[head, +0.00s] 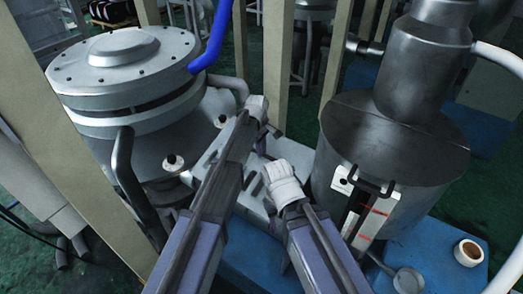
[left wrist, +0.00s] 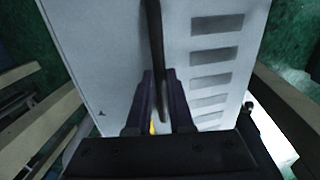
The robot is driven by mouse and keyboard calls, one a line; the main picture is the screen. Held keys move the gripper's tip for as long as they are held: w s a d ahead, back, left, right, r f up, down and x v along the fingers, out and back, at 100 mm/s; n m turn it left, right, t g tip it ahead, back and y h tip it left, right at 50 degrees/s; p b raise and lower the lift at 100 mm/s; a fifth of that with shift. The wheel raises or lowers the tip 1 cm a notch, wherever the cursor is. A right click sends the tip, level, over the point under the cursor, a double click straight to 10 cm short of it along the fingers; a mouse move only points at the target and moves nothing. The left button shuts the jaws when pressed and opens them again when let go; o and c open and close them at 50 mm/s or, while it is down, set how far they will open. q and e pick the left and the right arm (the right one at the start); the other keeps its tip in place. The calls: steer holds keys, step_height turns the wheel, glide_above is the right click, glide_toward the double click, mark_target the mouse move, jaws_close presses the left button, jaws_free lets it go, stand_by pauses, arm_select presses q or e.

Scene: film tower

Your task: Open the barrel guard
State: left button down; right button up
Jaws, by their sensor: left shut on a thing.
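A pale grey panel with a column of dark slots, which looks like the barrel guard (left wrist: 95,60), fills the middle of the left wrist view. A thin dark bar (left wrist: 153,35) runs along it. My left gripper (left wrist: 159,95) is shut on this bar, with one dark finger on each side. In the head view my left arm reaches over the slotted panel, between a large round lidded vessel (head: 125,60) and a metal barrel (head: 385,170). The arm hides much of the panel. My right arm shows beside it, ending near a pale part; its jaws cannot be made out.
A blue hose (head: 214,35) comes down onto the vessel lid. Beige posts (head: 278,50) stand behind my arms. A roll of tape (head: 467,253) lies on a blue base at the lower right. Green floor shows around the machines.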

mark_target(250, 181)
stand_by(0.6)
arm_select(q)
steer(key=shift+t+h, duration=0.4)
steer(key=shift+t, duration=0.2)
steer(key=s+a+f+b, duration=0.1)
steer(key=s+f+b, duration=0.1)
steer(key=s+a+f+b, duration=0.2)
steer(key=s+f+b, duration=0.1)
steer(key=s+a+f+b, duration=0.2)
steer(key=b, duration=0.1)
steer(key=shift+s+f, duration=0.15)
steer(key=shift+f, duration=0.25)
steer(key=c, duration=0.8)
jaws_free()
steer(key=shift+r, duration=0.1)
steer(key=p+v, duration=0.7)
steer(key=v, duration=0.1)
steer(key=shift+p, duration=0.3)
steer(key=shift+d, duration=0.1)
